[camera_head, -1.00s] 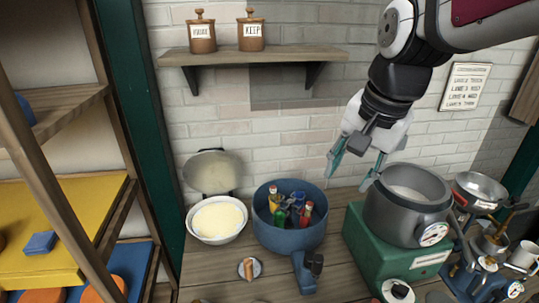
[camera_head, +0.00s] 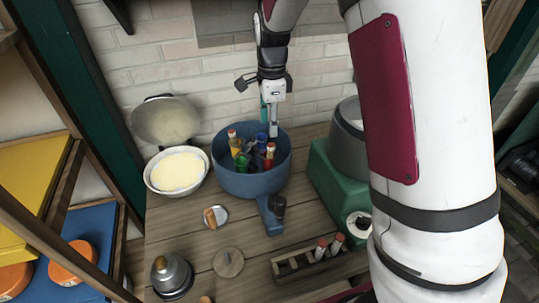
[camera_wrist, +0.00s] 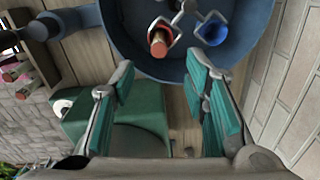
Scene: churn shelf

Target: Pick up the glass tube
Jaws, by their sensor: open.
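Several small colored tubes stand in a round blue pot (camera_head: 235,183). In the head view I make out a yellow tube (camera_head: 234,144), a green one (camera_head: 241,163), a blue one (camera_head: 262,141) and a red one (camera_head: 269,158). I cannot tell which is the glass tube. My gripper (camera_head: 269,122) points down at the pot's back right side, open. In the wrist view my gripper (camera_wrist: 160,76) has its teal fingers spread with nothing between them. A red tube with a tan end (camera_wrist: 157,42) and a blue tube (camera_wrist: 212,31) sit in metal holders beyond the fingertips.
A green box (camera_head: 328,180) with a grey pot (camera_head: 347,145) stands close on the right. A white bowl (camera_head: 155,184) is left of the blue pot. A rack (camera_head: 296,266) with red-topped tubes is in front. A brick wall (camera_head: 150,75) is behind.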

